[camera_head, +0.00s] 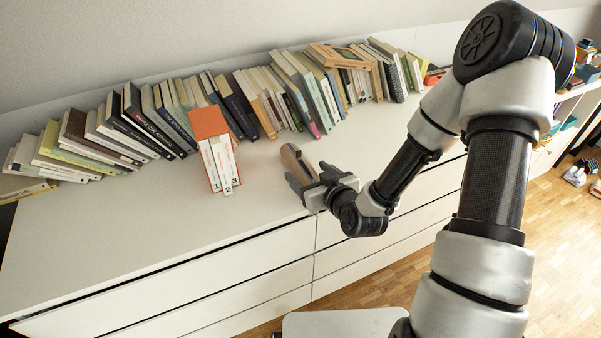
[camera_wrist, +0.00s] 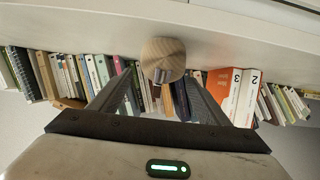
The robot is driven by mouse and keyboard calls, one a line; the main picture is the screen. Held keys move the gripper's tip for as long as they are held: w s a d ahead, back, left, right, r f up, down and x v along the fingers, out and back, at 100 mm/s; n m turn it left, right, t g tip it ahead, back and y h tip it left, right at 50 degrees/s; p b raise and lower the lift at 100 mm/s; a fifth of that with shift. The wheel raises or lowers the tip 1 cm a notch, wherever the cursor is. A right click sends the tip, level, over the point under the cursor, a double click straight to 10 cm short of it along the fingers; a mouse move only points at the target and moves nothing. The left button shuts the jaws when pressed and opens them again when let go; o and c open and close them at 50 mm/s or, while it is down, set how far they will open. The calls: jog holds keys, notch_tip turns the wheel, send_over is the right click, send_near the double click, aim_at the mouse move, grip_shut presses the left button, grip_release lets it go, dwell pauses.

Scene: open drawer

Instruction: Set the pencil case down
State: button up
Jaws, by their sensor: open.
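The pencil case (camera_head: 296,160) is a light wooden piece with a rounded end, on the white cabinet top near its front edge. In the wrist view the pencil case (camera_wrist: 163,54) shows between the fingertips, with a few grey, pencil-like ends at its lower edge. My gripper (camera_head: 311,178) is open around or just in front of the case. In the wrist view my gripper (camera_wrist: 163,80) has its fingers apart, with visible gaps on both sides of the case. The case's lower part is partly hidden by the gripper in the head view.
An orange-and-white set of numbered binders (camera_head: 216,150) stands left of my gripper. A long row of leaning books (camera_head: 150,118) lines the back. The cabinet top (camera_head: 150,225) is clear at the front left. Closed drawers (camera_head: 270,255) lie below the front edge.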

aim_at(301, 167)
jog(key=x, duration=0.5)
jog(key=shift+w+a+f, duration=0.1)
jog(key=shift+w+f, duration=0.2)
jog(key=shift+r, duration=0.1)
jog(key=c, duration=1.4)
